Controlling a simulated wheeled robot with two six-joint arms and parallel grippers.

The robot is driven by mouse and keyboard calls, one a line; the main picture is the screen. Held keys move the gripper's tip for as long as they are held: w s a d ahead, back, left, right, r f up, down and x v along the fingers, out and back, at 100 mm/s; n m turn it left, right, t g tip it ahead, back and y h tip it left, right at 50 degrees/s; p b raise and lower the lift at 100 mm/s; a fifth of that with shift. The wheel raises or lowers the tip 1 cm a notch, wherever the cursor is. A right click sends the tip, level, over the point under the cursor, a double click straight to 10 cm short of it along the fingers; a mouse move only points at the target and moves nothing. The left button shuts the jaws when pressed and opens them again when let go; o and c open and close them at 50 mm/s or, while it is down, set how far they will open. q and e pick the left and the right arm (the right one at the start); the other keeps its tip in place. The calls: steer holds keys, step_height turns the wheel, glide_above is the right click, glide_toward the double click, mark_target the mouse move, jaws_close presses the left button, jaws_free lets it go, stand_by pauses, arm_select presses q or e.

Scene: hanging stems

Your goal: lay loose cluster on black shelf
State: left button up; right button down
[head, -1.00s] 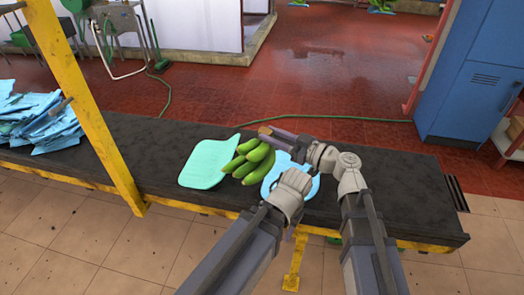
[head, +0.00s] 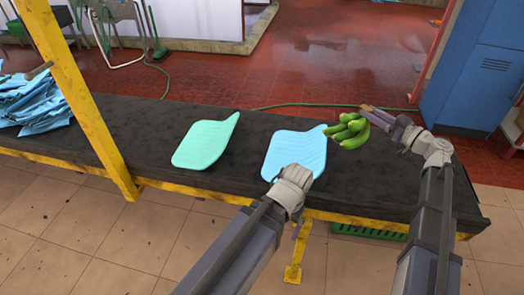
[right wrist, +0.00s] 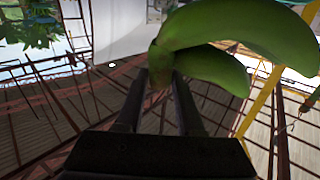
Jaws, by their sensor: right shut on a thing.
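The loose cluster of green bananas (head: 348,131) is at the tips of my right gripper (head: 368,112), over the right part of the black shelf (head: 265,205). My right gripper is shut on its stem end. How high the cluster is above the shelf is hard to tell. In the right wrist view the cluster (right wrist: 215,50) fills the top, with its stem between the two dark fingers (right wrist: 160,90). My left gripper (head: 293,182) is at the near edge of the blue pad; its fingers are hidden behind its wrist.
A mint green pad (head: 207,141) and a light blue pad (head: 295,152) lie on the shelf. Blue folded sheets (head: 38,103) lie at its left end, past a yellow post (head: 75,90). The shelf's right end is bare. A blue cabinet (head: 478,75) stands behind.

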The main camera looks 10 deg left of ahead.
steer(key=w+d+f+m+t+h+b, duration=0.1)
steer(key=w+d+f+b, duration=0.1)
steer(key=d, duration=0.9)
steer(key=shift+f, duration=0.55)
step_height(320, 180, down, 6)
steer(key=b, duration=0.6)
steer(key=shift+f, duration=0.15)
steer(key=shift+b, duration=0.3)
step_height(320, 180, down, 4)
steer(key=b, duration=0.3)
steer(key=shift+b, duration=0.3)
